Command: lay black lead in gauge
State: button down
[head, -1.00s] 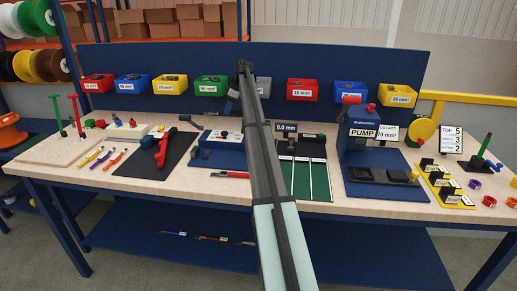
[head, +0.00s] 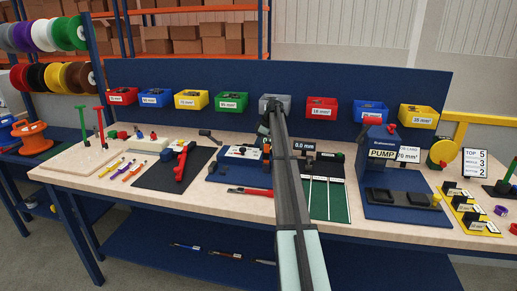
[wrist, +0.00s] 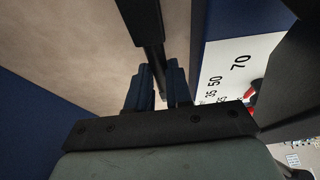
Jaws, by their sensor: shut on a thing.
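In the wrist view my gripper (wrist: 160,82) is shut, its two blue fingers close together on a dark, straight piece that looks like the black lead (wrist: 148,30). The lead runs from between the fingers to the top edge of that view. In the head view my arm hides most of the gripper and the lead. A 0.0 mm readout (head: 304,143) stands behind a green board with white lines (head: 318,198), just right of my arm; this looks like the gauge. My arm covers part of its left side.
A red-handled tool (head: 249,191) lies left of my arm. The blue pump (head: 382,150) stands to the right. Coloured bins (head: 230,101) line the back panel.

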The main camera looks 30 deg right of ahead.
jog(key=shift+f, duration=1.2)
jog(key=shift+f, duration=0.1)
jog(key=c, duration=1)
grip_release()
jog(key=shift+c, duration=0.2)
jog(key=v, duration=1.1)
jog(key=shift+o, duration=0.5)
jog(key=shift+s+d+r, duration=0.1)
jog(key=shift+d+r, duration=0.05)
jog(key=shift+r, duration=0.45)
